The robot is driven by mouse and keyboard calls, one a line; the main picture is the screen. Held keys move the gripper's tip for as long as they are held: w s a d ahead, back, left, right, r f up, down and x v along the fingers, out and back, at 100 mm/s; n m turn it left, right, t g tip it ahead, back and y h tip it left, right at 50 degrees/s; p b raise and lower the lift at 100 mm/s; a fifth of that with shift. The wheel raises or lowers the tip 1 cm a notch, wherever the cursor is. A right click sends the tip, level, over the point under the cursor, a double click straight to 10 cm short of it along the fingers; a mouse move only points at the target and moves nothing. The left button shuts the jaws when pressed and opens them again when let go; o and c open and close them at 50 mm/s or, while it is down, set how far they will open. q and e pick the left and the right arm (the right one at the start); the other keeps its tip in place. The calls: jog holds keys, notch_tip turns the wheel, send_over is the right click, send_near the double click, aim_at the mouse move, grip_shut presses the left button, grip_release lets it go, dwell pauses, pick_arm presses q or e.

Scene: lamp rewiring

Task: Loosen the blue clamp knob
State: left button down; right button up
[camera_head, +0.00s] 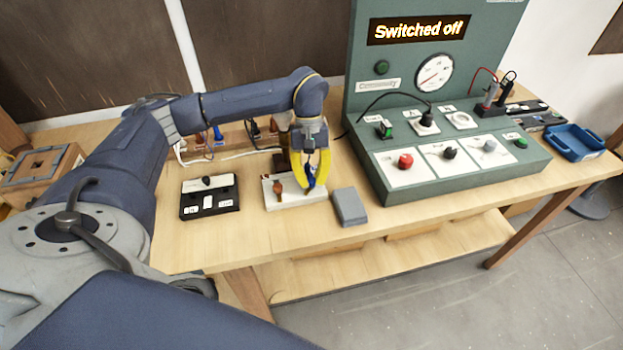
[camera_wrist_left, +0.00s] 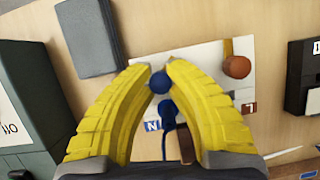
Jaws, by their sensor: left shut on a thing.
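The white clamp block (camera_head: 290,203) lies on the wooden table, below my left gripper (camera_head: 311,185). My left gripper's yellow fingers are shut on the blue clamp knob (camera_wrist_left: 158,83), which shows between the fingertips in the left wrist view. In the head view the fingers partly cover the blue parts. A blue wire part (camera_wrist_left: 168,114) lies just behind the knob, near a label marked N. A brown knob (camera_wrist_left: 237,67) stands apart at the block's other side; it also shows in the head view (camera_head: 278,188). My right gripper is not in view.
A grey block (camera_head: 349,207) lies right of the clamp block. A black switch box (camera_head: 210,203) lies left. A green test panel (camera_head: 460,170) reading "Switched off" stands at the right, with a blue tray (camera_head: 573,142) beyond. The table's front strip is clear.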

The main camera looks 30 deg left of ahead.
pick_arm(q)
jog(key=shift+n, duration=0.3)
jog(key=n+t+h, duration=0.1)
jog(key=n, duration=0.2)
jog(key=shift+s, duration=0.1)
jog(key=shift+n+t+h, duration=0.3)
jog(key=shift+n+t, duration=0.3)
jog(key=shift+n, duration=1.1)
jog(key=shift+d+n, duration=0.1)
jog(key=shift+n, duration=0.2)
jog(key=c, duration=1.2)
grip_release()
jog(key=v, duration=1.2)
